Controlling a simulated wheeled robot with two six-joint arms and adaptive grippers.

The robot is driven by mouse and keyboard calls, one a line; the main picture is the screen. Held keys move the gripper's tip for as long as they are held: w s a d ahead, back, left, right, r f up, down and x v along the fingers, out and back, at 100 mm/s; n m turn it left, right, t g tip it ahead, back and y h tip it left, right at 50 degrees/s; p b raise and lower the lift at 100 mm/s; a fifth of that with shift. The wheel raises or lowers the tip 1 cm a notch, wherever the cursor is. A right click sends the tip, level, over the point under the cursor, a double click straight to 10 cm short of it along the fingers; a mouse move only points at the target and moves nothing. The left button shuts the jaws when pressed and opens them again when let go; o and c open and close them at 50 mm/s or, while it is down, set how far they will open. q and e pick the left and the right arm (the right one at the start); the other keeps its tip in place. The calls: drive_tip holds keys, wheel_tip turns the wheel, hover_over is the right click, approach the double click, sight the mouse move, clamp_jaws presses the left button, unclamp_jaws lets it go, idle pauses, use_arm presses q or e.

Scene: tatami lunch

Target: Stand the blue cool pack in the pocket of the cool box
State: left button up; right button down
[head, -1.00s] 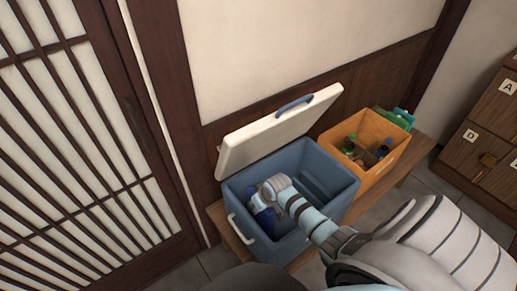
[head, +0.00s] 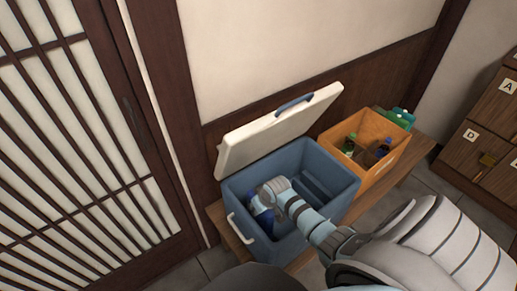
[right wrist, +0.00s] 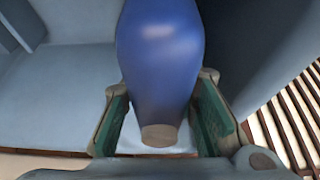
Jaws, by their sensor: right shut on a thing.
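The cool box (head: 248,199) is a blue-grey open box on a low wooden bench, with its white lid (head: 270,135) tipped up at the back. My right arm reaches down into it. My right gripper (right wrist: 160,125) is shut on the blue cool pack (right wrist: 160,50), one finger on each side of it. The pack is smooth and rounded with a tan flat end between the fingers. In the head view the pack (head: 265,219) shows partly, inside the box's left part, behind my wrist. A darker recess (head: 318,184) with a divider shows at the box's right inside. My left gripper is out of view.
An orange crate (head: 377,177) with several bottles stands right of the box, with a green thing (head: 398,117) behind it. A sliding lattice door (head: 75,150) is on the left. Wooden drawers (head: 478,145) stand at the far right. The lid and wall bound the back.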

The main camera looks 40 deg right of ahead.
drive_tip(key=shift+f, duration=0.25)
drive_tip(key=shift+f+b, duration=0.6)
drive_tip(key=shift+f, duration=0.2)
drive_tip(key=shift+f+b, duration=0.8)
drive_tip(key=shift+f, duration=0.25)
drive_tip(key=shift+f+b, duration=0.6)
drive_tip(key=shift+f, duration=0.2)
